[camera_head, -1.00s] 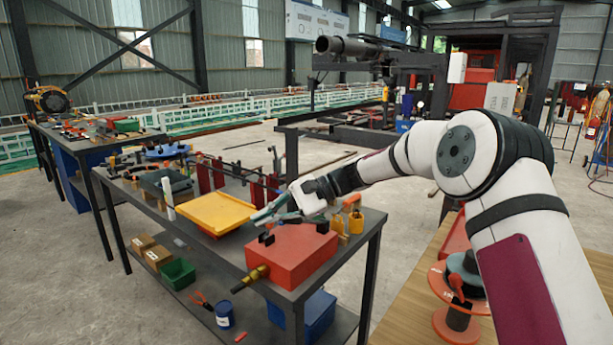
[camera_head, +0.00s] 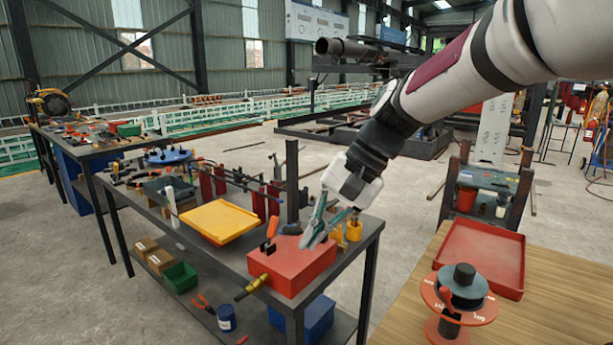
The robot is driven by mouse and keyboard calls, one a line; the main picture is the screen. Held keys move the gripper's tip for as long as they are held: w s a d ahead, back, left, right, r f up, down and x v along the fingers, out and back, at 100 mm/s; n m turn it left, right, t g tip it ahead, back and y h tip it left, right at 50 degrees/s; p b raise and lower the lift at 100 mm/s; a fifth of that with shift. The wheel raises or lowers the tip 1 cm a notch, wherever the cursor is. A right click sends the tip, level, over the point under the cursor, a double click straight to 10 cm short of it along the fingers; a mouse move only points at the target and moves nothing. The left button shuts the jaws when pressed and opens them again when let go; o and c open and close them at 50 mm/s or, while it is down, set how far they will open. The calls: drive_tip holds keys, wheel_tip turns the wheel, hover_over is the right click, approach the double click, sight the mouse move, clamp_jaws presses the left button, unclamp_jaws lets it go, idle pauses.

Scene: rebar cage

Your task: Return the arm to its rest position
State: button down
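My arm (camera_head: 450,75) reaches in from the upper right and slopes down to the left. My gripper (camera_head: 312,243) hangs at its end, below a white wrist body (camera_head: 350,186). Its grey-green fingers point down and slightly left, in front of or over the red box (camera_head: 292,268) on the dark workbench. I see nothing clearly held between the fingers. From this angle I cannot tell how far apart the tips are, or whether they touch the box.
A yellow tray (camera_head: 218,220) and upright red-handled tools stand left of the gripper. Yellow padlocks (camera_head: 354,228) are close on its right. A wooden table (camera_head: 540,305) at the right carries a red tray (camera_head: 482,257) and a reel (camera_head: 462,290). Floor shows between the benches.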

drive_tip(key=s+d+r+n+t+h+p, duration=0.1)
drive_tip(key=s+d+t+h+p, duration=0.1)
drive_tip(key=s+d, duration=0.7)
drive_tip(key=s+d+r+n+t+h+p, duration=0.2)
drive_tip(key=s+d, duration=0.7)
drive_tip(key=s, duration=0.8)
drive_tip(key=shift+r+t+h+p, duration=0.3)
drive_tip(key=shift+h+p, duration=0.5)
drive_tip(key=shift+h, duration=0.3)
drive_tip(key=shift+s, duration=0.1)
